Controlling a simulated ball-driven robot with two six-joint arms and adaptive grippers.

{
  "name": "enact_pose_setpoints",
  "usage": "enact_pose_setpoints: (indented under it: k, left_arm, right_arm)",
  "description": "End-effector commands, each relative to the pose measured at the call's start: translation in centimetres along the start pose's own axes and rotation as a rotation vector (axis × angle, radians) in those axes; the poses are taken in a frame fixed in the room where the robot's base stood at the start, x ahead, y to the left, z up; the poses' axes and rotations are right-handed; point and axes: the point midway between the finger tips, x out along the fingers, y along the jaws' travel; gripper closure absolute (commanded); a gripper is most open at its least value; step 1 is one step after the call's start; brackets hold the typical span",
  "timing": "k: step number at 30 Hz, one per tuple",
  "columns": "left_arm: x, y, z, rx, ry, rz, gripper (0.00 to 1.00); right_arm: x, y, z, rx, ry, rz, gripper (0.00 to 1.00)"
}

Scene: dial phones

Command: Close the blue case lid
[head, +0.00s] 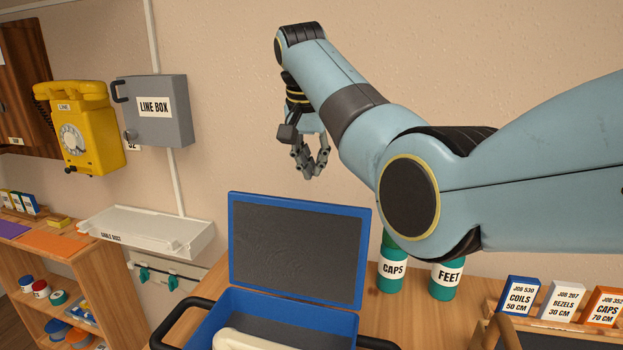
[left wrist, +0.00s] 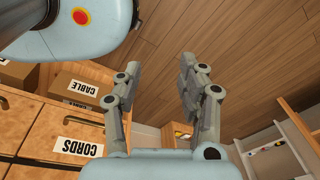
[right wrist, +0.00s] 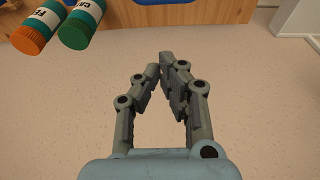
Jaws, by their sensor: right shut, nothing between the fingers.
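The blue case (head: 292,300) stands on the wooden bench at the bottom of the head view. Its lid (head: 300,248) is open and raised nearly upright, with the dark grey lining facing me. A cream object (head: 258,341) lies inside the case, partly cut off by the frame. My right gripper (head: 312,173) hangs above and behind the lid's top edge, apart from it, against the wall. Its fingertips are together and empty in the right wrist view (right wrist: 161,66). My left gripper (left wrist: 158,73) is open and empty, away from the case, and outside the head view.
The green CAPS bottle (head: 391,268) and FEET bottle (head: 444,278) stand right of the lid, beneath my right arm. Labelled boxes (head: 518,297) stand at the right. A white tray (head: 150,232), grey line box (head: 155,108) and yellow phone (head: 82,130) are at left.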

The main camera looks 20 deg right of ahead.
Motion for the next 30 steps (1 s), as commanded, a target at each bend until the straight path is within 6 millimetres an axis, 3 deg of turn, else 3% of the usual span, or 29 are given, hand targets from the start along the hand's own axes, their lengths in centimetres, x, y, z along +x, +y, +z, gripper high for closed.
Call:
enact_pose_setpoints:
  k: [8, 16, 22, 30]
  left_arm:
    - [-0.3, 0.0, 3.1, 0.002, -0.044, 0.0, 0.6]
    - [0.1, 0.0, 1.6, 0.001, -0.023, 0.0, 0.6]
    - [-1.6, -0.2, 0.1, 0.001, -0.003, -0.001, 0.6]
    - [-2.1, -0.2, 0.9, 0.001, -0.015, -0.001, 0.6]
  right_arm:
    - [5.0, 0.1, 0.0, -0.001, -0.002, 0.003, 1.0]
    - [9.5, 0.1, 0.1, 0.0, -0.002, 0.001, 1.0]
    - [7.4, 0.0, 1.9, 0.0, 0.001, -0.002, 1.0]
    - [6.7, 0.1, 3.1, 0.0, 0.001, -0.001, 1.0]
